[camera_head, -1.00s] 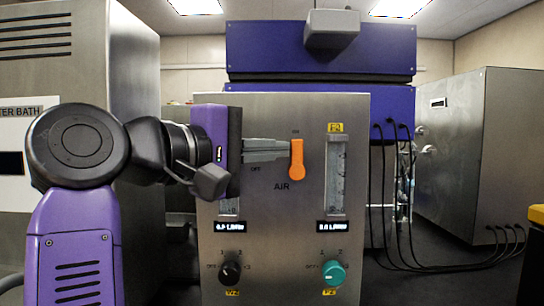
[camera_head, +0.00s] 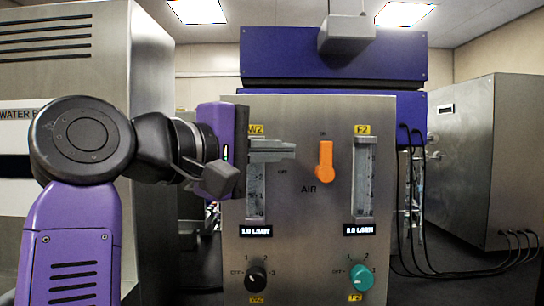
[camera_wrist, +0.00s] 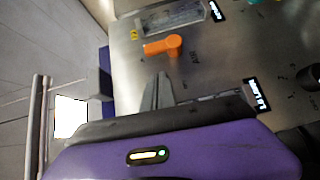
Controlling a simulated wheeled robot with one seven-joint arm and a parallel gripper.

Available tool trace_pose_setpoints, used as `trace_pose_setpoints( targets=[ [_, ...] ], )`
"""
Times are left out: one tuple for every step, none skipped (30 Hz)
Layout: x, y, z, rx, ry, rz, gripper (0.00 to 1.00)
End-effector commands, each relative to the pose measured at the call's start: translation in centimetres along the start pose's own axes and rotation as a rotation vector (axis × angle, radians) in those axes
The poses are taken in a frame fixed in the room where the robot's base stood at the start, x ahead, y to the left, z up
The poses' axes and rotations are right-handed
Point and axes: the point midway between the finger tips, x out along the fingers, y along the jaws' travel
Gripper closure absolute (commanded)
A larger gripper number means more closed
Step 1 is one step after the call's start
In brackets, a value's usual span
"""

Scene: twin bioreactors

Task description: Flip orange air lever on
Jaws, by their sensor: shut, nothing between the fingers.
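The orange air lever (camera_head: 325,162) is on the steel panel, upright, between the two flow meters, with "ON" printed above it, "OFF" to its left and "AIR" at its lower left. It also shows in the wrist view (camera_wrist: 163,45). My gripper (camera_head: 294,150) is shut and empty, pointing right. Its fingertips are left of the lever with a visible gap in the head view. In the wrist view the fingers (camera_wrist: 158,76) lie below the lever in the picture, apart from it.
The left flow meter (camera_head: 256,195) reads about 1.0 and is partly behind my gripper. The right flow meter (camera_head: 364,180) stands right of the lever. A black knob (camera_head: 256,279) and a teal knob (camera_head: 361,277) sit below. Cables (camera_head: 408,200) hang at the right.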

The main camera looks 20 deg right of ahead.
Motion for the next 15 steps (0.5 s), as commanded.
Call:
trace_pose_setpoints(
  targets=[
    [-0.4,-0.1,0.0,0.0,0.002,0.0,1.0],
    [-0.8,-0.1,0.0,-0.001,0.004,0.0,1.0],
    [-1.3,-0.1,-0.1,-0.001,0.003,0.0,1.0],
    [-1.7,-0.1,0.0,-0.001,0.003,0.001,1.0],
    [-2.1,-0.1,0.0,-0.001,0.003,0.001,1.0],
    [-2.6,-0.1,-0.1,-0.001,0.004,0.001,1.0],
    [-3.1,-0.1,-0.1,-0.002,0.004,0.001,1.0],
    [-3.5,-0.1,-0.1,-0.003,0.004,0.001,1.0],
    [-4.1,-0.2,-0.1,-0.003,0.004,0.001,1.0],
    [-4.6,-0.2,-0.1,-0.003,0.005,0.001,1.0],
    [-5.1,-0.2,-0.1,-0.003,0.005,0.002,1.0],
    [-5.7,-0.2,-0.1,-0.002,0.004,0.002,1.0],
    [-6.3,-0.2,-0.1,-0.002,0.004,0.001,1.0],
    [-6.7,-0.3,-0.1,-0.002,0.004,0.001,1.0],
    [-7.4,-0.3,-0.1,-0.002,0.004,0.001,1.0]
  ],
)
